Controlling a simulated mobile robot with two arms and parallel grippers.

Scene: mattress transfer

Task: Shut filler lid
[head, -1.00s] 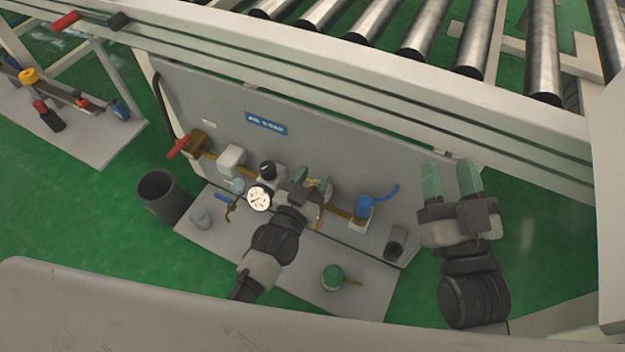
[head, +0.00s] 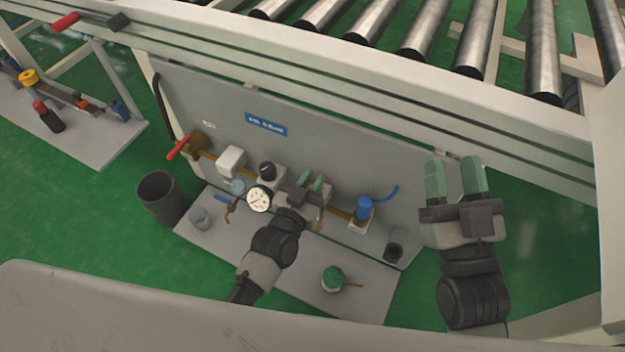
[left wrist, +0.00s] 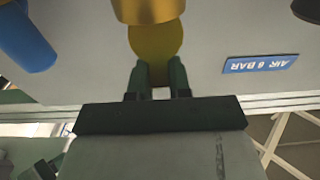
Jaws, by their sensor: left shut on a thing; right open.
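In the head view, my left gripper (head: 311,183) is at the middle of the brass air line on the grey panel, right of the white round gauge (head: 259,199). In the left wrist view, its green fingers (left wrist: 161,76) are close together at the near edge of a yellow round disc (left wrist: 157,42), which looks like the filler lid. The disc lies against a brass cylinder (left wrist: 148,9). The gripper hides most of this unit in the head view, so I cannot tell whether the lid is fully down. My right gripper (head: 455,166) is open and empty, right of the panel.
A red-handled valve (head: 178,148), a black knob (head: 267,170) and a blue-capped valve (head: 364,207) sit along the line. A green-topped can (head: 332,277) and a clear cup (head: 200,219) stand on the base shelf. A dark bin (head: 161,196) is left. A roller conveyor runs behind.

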